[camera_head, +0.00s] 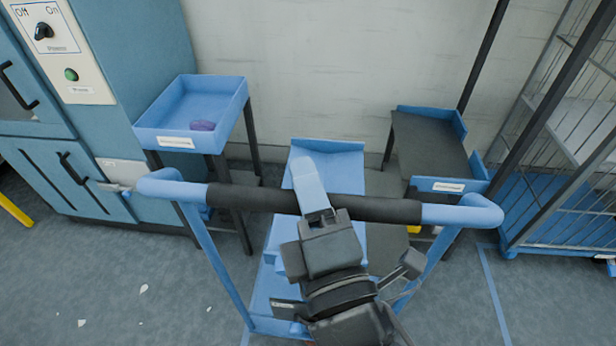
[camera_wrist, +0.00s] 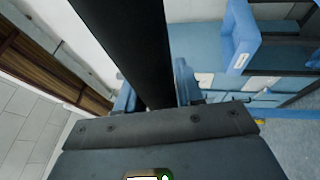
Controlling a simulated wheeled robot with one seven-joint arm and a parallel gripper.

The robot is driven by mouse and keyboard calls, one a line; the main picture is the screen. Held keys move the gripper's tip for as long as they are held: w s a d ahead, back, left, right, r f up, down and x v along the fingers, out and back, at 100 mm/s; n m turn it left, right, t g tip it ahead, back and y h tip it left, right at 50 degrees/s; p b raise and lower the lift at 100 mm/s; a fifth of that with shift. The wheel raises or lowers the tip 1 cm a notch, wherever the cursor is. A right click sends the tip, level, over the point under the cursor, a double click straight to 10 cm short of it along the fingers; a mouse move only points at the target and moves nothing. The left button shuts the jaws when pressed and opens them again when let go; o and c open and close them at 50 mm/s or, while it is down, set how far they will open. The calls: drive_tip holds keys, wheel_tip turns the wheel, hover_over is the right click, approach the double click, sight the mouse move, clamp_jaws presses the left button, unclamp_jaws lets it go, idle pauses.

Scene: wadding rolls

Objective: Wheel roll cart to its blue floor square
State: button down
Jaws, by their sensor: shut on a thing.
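The roll cart (camera_head: 252,289) is a blue frame with a black-gripped push bar (camera_head: 379,209) across the middle of the head view. My gripper (camera_head: 316,208) is shut on the black part of that bar, near its middle. In the wrist view the black bar (camera_wrist: 130,45) runs up between the blue fingers of my gripper (camera_wrist: 153,90). My arm hides part of the cart's deck. A blue line on the floor (camera_head: 492,290) shows at the right of the cart; whether it belongs to the blue floor square I cannot tell.
A dark-topped stand (camera_head: 430,145) is at the back right. A wire cage (camera_head: 575,130) is at the far right. White scraps (camera_head: 144,289) lie on open floor at left.

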drive_tip(key=shift+s, duration=0.45)
drive_tip(key=shift+f, duration=0.1)
drive_tip(key=c, duration=0.8)
unclamp_jaws()
drive_tip(key=b+v, duration=0.2)
drive_tip(key=v, duration=0.5)
drive_tip(key=shift+s, duration=0.4)
drive_tip(key=shift+d, duration=0.1)
